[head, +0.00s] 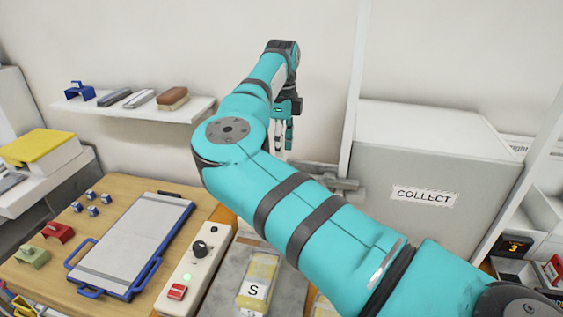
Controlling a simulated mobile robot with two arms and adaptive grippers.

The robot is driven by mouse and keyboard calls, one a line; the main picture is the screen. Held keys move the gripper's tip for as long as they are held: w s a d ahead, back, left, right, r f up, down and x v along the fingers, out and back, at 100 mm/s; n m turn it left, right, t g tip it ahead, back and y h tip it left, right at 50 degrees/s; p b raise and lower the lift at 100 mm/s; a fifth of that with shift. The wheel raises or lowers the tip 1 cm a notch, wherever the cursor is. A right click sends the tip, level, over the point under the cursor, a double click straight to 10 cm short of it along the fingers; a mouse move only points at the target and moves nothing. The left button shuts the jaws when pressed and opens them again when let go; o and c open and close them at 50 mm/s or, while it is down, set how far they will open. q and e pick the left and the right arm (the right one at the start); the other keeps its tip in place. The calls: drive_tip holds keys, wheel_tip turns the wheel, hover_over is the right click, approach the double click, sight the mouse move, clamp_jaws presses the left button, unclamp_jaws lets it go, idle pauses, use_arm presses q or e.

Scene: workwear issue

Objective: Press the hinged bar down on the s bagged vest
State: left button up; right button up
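The bagged vest (262,268) is a clear bag with yellowish contents and an "S" label. It lies on a grey surface (226,284) at the bottom middle, partly behind my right arm. A grey metal piece (342,184) shows just beyond my arm; it may be part of the hinged bar, but my arm hides most of that area and I cannot tell whether the bar is raised. My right gripper (283,136) hangs fingers-down in front of the back wall, beyond and above the bagged vest, apart from it. Its finger gap is unclear. My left gripper is out of view.
A blue-framed board (130,240) lies on the wooden table (122,188). A grey "COLLECT" box (425,165) stands right.

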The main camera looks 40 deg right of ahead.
drive_tip(key=shift+r, duration=1)
